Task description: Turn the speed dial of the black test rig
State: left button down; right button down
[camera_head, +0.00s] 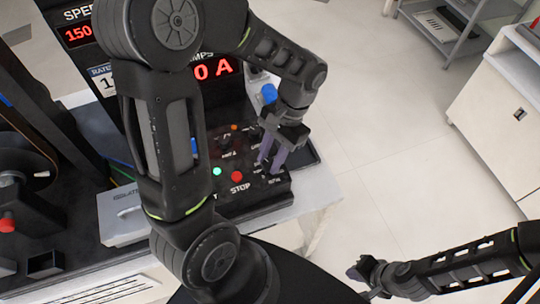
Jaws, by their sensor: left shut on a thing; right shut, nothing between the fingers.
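The black test rig (250,204) stands on a pale table, with its sloped control panel facing me. My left gripper (271,163) reaches down onto the right part of this panel, its purple-grey fingers shut at the dial's place. The speed dial itself is hidden by the fingers; small white markings show around them. A red speed display (79,33) reads 150 at the upper left, partly covered by my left arm. My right gripper (364,274) is shut and empty, low over the floor at the bottom right, away from the rig.
A red stop button (237,176) and a green light (217,171) sit left of my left gripper. A blue knob (269,93) stands behind it. A grey isolator box (122,217) is left of my arm. A white cabinet (505,120) stands at the right, with open floor between.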

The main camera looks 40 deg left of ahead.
pick_arm(q)
jog(key=m+y, duration=0.1)
jog(key=m, duration=0.3)
jog(key=shift+d+t, duration=0.1)
jog(key=shift+t, duration=0.3)
jog(key=shift+m+y, duration=0.3)
jog(key=c, duration=1.1)
grip_release()
jog(key=b+v, duration=0.1)
jog(key=v, duration=0.6)
jog(key=shift+w+d+r, duration=0.1)
jog(key=shift+r, duration=0.25)
